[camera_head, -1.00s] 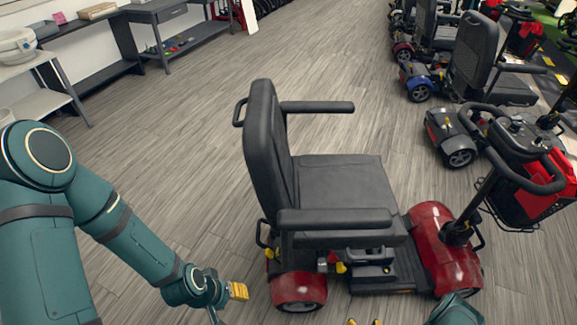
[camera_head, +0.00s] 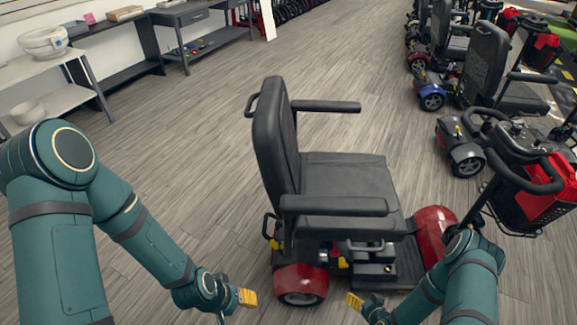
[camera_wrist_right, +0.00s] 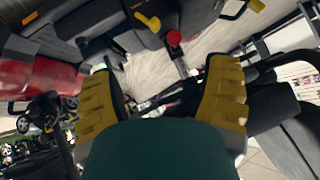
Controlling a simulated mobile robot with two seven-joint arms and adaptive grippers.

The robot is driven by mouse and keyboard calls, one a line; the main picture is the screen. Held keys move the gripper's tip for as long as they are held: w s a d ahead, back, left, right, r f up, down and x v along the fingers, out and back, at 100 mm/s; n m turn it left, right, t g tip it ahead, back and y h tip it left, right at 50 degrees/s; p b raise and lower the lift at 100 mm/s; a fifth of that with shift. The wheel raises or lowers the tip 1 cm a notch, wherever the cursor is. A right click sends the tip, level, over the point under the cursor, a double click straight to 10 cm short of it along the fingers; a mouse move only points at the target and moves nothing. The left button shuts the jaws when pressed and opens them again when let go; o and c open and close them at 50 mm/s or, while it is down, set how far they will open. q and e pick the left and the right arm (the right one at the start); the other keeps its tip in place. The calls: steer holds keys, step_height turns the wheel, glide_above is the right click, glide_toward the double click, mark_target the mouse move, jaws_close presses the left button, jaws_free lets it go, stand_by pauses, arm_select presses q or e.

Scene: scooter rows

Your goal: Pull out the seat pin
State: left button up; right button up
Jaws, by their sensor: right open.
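The red scooter's black seat (camera_head: 345,185) stands in the middle of the head view. Under it, by the seat post, is a small yellow part (camera_head: 343,262); I cannot tell if it is the seat pin. In the right wrist view a red knob (camera_wrist_right: 174,38) and a yellow knob (camera_wrist_right: 154,24) show beyond the fingers. My right gripper (camera_head: 354,300) is in front of the scooter's near side, below the seat. Its yellow fingers are wide apart and empty in the wrist view (camera_wrist_right: 160,88). My left gripper (camera_head: 248,298) is left of the rear wheel; its jaws are unclear.
The scooter's tiller and red basket (camera_head: 535,190) stand at the right. More scooters (camera_head: 485,70) line up at the back right. Shelves with white bowls (camera_head: 44,42) are at the back left. The grey floor (camera_head: 185,140) left of the scooter is clear.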

steer(key=w+a+r+g+y, duration=0.15)
steer(key=a+r+g, duration=0.25)
steer(key=a+r, duration=0.85)
steer(key=s+a+r+n+g, duration=0.1)
steer(key=s+a+r+g, duration=0.2)
steer(key=r, duration=0.9)
steer(key=s+a+y, duration=0.1)
steer(key=s+a, duration=0.2)
steer(key=s, duration=0.2)
steer(key=shift+s+n+g, duration=0.3)
steer(key=shift+g, duration=0.1)
steer(key=shift+a, duration=0.1)
steer(key=c, duration=0.5)
